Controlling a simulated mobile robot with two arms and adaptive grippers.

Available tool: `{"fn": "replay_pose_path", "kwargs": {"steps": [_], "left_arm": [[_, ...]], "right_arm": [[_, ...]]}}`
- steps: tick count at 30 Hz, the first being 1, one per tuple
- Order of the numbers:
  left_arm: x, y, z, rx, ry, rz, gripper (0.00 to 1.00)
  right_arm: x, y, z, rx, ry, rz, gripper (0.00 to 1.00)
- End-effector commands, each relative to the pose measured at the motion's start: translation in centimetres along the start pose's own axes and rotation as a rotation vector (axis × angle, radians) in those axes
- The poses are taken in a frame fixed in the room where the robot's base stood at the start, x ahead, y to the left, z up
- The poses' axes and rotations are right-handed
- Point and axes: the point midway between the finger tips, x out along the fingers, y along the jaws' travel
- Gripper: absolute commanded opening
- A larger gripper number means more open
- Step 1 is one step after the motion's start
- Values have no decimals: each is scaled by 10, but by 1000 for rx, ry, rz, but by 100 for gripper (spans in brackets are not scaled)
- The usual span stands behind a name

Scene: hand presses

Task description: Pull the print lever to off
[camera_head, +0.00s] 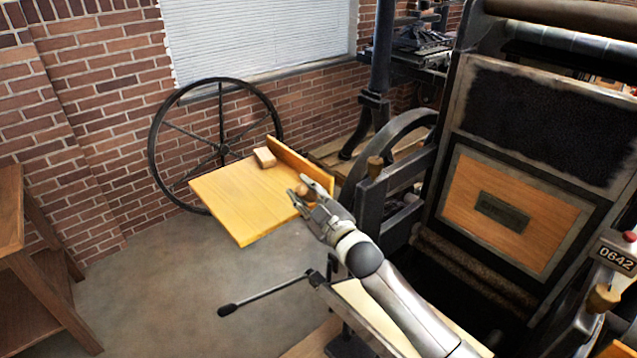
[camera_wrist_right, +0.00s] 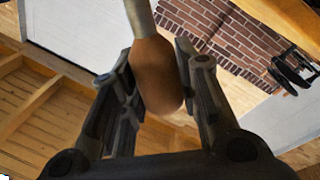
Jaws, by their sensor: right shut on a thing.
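My right gripper (camera_head: 304,194) reaches up and left from the lower right in the head view. In the right wrist view, its two fingers (camera_wrist_right: 157,85) are on either side of a brown wooden lever handle (camera_wrist_right: 156,78), shut on it. A pale metal rod (camera_wrist_right: 138,16) runs from this handle out of the top of the view. In the head view, only a small rounded bit of the wooden handle (camera_head: 301,190) shows at the fingertips, and the gripper hides the rest. My left gripper is in neither view.
A yellow wooden board (camera_head: 235,200) with a small block (camera_head: 265,157) lies behind the gripper. A black-gripped rod (camera_head: 262,296) sticks out left below my right arm. The dark press (camera_head: 520,130) fills the right side. A wooden table (camera_head: 12,215) stands far left, with open floor between.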

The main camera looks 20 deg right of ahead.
Motion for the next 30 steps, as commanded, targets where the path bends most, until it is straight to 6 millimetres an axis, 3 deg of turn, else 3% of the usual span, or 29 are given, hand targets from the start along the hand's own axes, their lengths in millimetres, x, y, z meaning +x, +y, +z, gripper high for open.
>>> {"fn": "replay_pose_path", "kwargs": {"steps": [1, 7, 22, 23, 28, 30], "left_arm": [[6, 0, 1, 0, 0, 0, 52], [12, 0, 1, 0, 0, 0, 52], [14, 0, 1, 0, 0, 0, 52], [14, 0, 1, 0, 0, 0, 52], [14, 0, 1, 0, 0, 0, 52], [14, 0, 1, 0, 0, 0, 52]], "right_arm": [[-2, -10, 3, -13, 2, -2, 0], [-4, -24, 3, -72, 11, -2, 0], [-5, -31, 4, -97, 12, -7, 0], [-5, -31, 4, -97, 12, -8, 31], [-5, -30, 4, -97, 12, -7, 52], [-5, -29, 4, -97, 13, -5, 52]]}}
